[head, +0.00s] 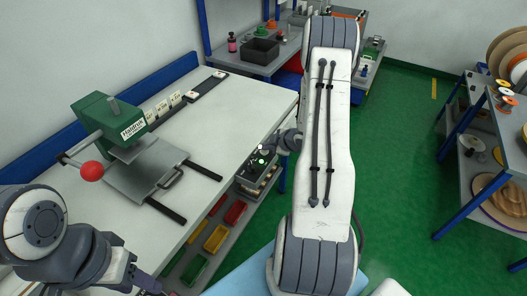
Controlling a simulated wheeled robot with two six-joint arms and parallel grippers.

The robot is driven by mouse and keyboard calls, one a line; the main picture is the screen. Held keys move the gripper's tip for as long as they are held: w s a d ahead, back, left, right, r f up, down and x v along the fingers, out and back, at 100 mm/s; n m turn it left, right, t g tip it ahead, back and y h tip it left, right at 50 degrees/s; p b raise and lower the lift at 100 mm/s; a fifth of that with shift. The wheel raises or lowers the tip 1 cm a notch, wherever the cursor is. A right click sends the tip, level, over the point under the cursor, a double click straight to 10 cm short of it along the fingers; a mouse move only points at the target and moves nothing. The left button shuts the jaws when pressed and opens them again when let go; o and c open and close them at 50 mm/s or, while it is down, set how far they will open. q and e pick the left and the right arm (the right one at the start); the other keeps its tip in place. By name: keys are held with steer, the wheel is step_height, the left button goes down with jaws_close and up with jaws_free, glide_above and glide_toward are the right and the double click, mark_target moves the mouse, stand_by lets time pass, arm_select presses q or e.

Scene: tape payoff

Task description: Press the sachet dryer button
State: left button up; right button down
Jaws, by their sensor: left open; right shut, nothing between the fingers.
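A dark box (252,171) with small pale and green spots on its top is at the right edge of the white bench. I cannot read any label on it, so I cannot tell whether it is the sachet dryer. My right gripper (264,155) is shut and empty at the top of this box. It partly covers the box, and I cannot tell whether it touches a button. My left gripper (151,288) is open at the bottom left, near the bench's front edge, and partly cut off by the frame.
A green press (108,122) with a red ball handle (91,171) and grey plate stands on the white bench (225,118). Coloured bins (215,238) sit below its edge. A grey shelf with a black bin (260,51) is behind. A spool rack (478,150) stands right. Green floor between is clear.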

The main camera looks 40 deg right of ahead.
mark_target(267, 152)
steer(key=shift+f, duration=0.25)
stand_by(0.4)
steer(key=shift+r, duration=0.1)
steer(key=shift+r+p, duration=0.35)
steer(key=shift+r, duration=0.3)
step_height(267, 152, up, 6)
steer(key=p, duration=0.5)
stand_by(0.5)
